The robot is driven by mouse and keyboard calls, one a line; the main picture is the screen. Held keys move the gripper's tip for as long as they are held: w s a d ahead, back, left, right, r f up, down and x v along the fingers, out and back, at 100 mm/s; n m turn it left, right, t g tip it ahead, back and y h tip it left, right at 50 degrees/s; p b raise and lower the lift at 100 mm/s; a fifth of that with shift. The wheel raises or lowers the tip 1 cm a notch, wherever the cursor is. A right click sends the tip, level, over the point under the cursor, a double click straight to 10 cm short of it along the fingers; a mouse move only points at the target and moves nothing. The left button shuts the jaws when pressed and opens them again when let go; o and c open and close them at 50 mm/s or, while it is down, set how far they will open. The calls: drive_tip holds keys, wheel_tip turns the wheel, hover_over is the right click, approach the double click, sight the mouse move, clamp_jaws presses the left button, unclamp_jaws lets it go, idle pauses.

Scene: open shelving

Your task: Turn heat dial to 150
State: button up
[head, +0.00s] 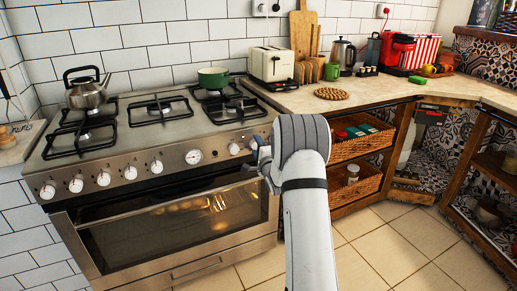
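A steel stove (170,145) stands at the left and centre. Its front panel carries a row of white knobs, among them one at the middle (156,167), and a round white gauge-like dial (193,157). Another white knob (234,148) sits right of that dial, close to my gripper. The markings are too small to read, so I cannot tell which one is the heat dial or its setting. My gripper (261,156) is at the right end of the panel, partly hidden by my white arm. I cannot tell whether it touches a knob or is open or shut.
The oven door with its handle (165,200) is closed below the panel. A kettle (87,92) and a green pot (213,78) stand on the hob. A wooden counter (390,95) with wicker drawers (355,185) is to the right. The tiled floor in front is clear.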

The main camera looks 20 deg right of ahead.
drive_tip(key=shift+o, duration=0.2)
drive_tip(key=shift+a, duration=0.1)
drive_tip(key=s, duration=0.7)
drive_tip(key=shift+s+a+f+p, duration=0.2)
drive_tip(key=shift+s+f+p, duration=0.05)
drive_tip(key=shift+s+p, duration=0.15)
